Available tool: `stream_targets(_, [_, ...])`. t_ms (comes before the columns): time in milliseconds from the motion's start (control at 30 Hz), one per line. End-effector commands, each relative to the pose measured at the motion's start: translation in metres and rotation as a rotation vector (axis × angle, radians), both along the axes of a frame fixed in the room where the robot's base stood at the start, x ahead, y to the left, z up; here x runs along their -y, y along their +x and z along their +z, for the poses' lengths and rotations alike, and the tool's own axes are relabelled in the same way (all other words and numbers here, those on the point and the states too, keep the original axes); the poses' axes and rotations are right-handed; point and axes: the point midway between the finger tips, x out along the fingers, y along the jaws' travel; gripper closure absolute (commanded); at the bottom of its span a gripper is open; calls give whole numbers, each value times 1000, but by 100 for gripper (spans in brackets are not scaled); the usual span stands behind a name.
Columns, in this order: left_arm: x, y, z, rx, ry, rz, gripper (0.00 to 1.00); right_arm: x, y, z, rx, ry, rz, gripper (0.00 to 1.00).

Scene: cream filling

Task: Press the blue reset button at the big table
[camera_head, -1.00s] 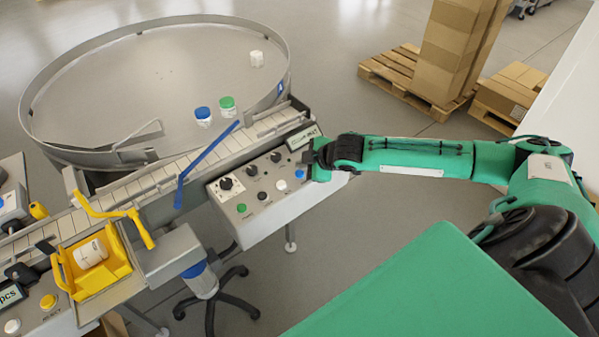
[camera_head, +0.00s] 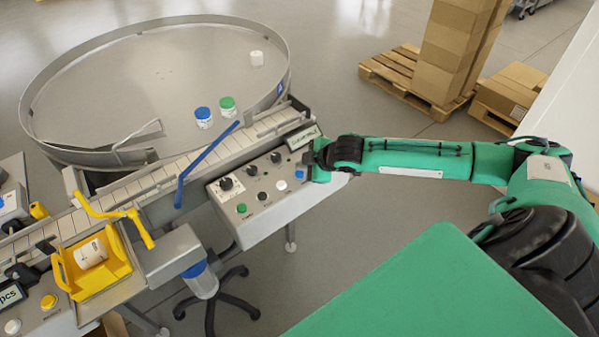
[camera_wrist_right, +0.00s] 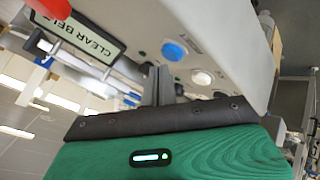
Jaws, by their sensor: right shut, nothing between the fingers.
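The blue button (camera_head: 300,174) is on the sloped control panel (camera_head: 262,222) beside the conveyor at the big round table (camera_head: 150,75). It also shows in the right wrist view (camera_wrist_right: 174,50), beside a white button (camera_wrist_right: 201,77). My right gripper (camera_head: 311,157) is at the panel's right end, close to the blue button. In the right wrist view its fingers (camera_wrist_right: 158,84) are together and empty, pointing at the panel near the blue button. I cannot tell whether they touch it. My left gripper is not in view.
Other panel controls are close by, including a green button (camera_head: 241,208) and black knobs (camera_head: 226,184). A sign (camera_head: 303,137) stands behind my right gripper. A blue rail (camera_head: 205,163) crosses the conveyor. A stool (camera_head: 208,290) stands below. Pallets with boxes (camera_head: 440,60) are at the back right.

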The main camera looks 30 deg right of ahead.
Motion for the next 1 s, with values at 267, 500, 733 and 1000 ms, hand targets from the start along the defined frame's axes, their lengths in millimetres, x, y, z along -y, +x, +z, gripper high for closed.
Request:
stream_targets(267, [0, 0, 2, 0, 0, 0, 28, 0, 0, -5, 0, 0, 0, 100])
stream_targets(500, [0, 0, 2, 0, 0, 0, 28, 0, 0, -5, 0, 0, 0, 100])
stream_targets(733, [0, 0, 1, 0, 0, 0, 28, 0, 0, -8, 0, 0, 0, 100])
stream_targets(1000, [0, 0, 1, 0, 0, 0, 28, -1, 0, -11, 1, 1, 1, 100])
